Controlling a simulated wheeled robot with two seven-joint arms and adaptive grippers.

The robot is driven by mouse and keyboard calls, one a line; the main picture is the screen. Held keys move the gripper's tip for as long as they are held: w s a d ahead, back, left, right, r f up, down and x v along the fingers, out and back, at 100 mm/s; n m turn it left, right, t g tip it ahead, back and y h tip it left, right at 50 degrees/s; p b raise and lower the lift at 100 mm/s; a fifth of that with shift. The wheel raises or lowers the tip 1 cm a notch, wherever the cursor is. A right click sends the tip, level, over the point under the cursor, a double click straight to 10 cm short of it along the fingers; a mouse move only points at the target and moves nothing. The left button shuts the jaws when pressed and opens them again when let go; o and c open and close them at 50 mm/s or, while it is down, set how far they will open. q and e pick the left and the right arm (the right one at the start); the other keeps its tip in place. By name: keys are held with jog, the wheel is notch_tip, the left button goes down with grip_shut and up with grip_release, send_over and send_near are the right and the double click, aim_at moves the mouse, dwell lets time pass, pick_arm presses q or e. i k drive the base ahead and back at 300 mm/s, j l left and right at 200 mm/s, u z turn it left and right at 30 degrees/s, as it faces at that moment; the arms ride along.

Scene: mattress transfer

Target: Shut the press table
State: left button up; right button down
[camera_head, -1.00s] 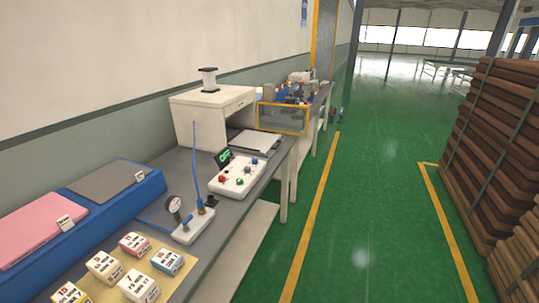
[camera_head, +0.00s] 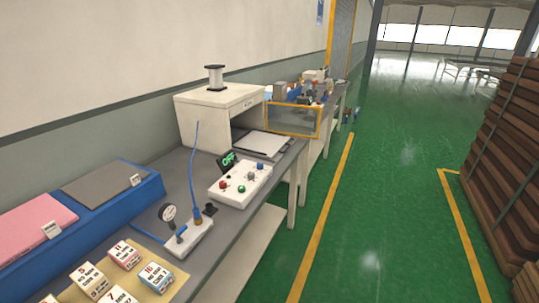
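The press (camera_head: 215,106) is a white box-shaped machine with a cylinder on top, standing on the grey bench against the wall. A flat pale plate (camera_head: 263,143), which looks like the press table, lies on the bench at its open front, sticking out to the right. A white control box (camera_head: 240,184) with red, green, blue and grey buttons sits in front of it. A small display (camera_head: 228,160) beside the box shows green letters. Neither of my grippers is in view.
A gauge unit (camera_head: 186,236) with a blue hose stands on the bench (camera_head: 150,213). A blue tray (camera_head: 95,222) holds pink and grey pads. Labelled blocks (camera_head: 124,254) lie on a tan mat. A yellow-framed clear guard (camera_head: 293,120) stands beyond. Brown stacks (camera_head: 507,160) stand right; green floor between is clear.

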aim_at(267, 144)
jog(key=i+l+u, duration=0.85)
jog(key=l+u, duration=0.25)
jog(key=l, duration=0.15)
jog(key=i+l+u, duration=0.3)
jog(key=l, duration=0.15)
jog(key=k, duration=0.1)
